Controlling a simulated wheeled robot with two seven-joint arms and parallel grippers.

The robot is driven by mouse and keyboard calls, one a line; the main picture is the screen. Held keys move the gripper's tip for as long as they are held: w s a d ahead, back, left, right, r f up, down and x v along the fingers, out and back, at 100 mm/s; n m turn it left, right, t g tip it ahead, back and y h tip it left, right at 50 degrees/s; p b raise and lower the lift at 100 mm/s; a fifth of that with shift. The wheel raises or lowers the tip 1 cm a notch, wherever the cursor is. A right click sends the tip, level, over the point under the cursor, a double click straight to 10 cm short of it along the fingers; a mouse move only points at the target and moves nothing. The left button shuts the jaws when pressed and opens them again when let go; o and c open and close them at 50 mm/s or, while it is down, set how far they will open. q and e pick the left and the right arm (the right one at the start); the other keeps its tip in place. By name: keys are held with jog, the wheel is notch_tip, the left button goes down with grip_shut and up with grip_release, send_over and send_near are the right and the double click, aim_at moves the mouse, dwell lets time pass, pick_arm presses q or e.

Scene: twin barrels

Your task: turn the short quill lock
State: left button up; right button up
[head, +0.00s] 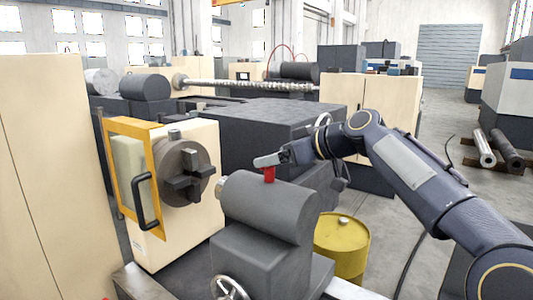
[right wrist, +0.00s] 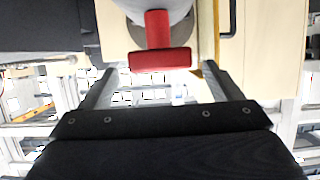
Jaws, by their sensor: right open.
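The short quill lock is a red T-shaped lever (head: 269,174) on top of the grey tailstock (head: 266,207). In the right wrist view the red lever (right wrist: 159,58) stands near the middle, its crossbar towards me. My right gripper (head: 266,161) is at the lever's top in the head view. In the right wrist view my right gripper (right wrist: 158,70) is open, with one finger on each side of the crossbar and clear gaps to both. The lever's base is partly hidden in the head view. My left gripper is out of view.
A chuck (head: 186,175) faces the tailstock, beside a yellow-framed guard (head: 132,170) with a black handle. A handwheel (head: 229,288) is at the front. A yellow barrel (head: 343,248) stands to the right of the tailstock. Open floor lies further right.

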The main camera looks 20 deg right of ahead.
jog(key=shift+x, duration=1.4)
jog(key=c, duration=1)
jog(key=shift+p, duration=0.3)
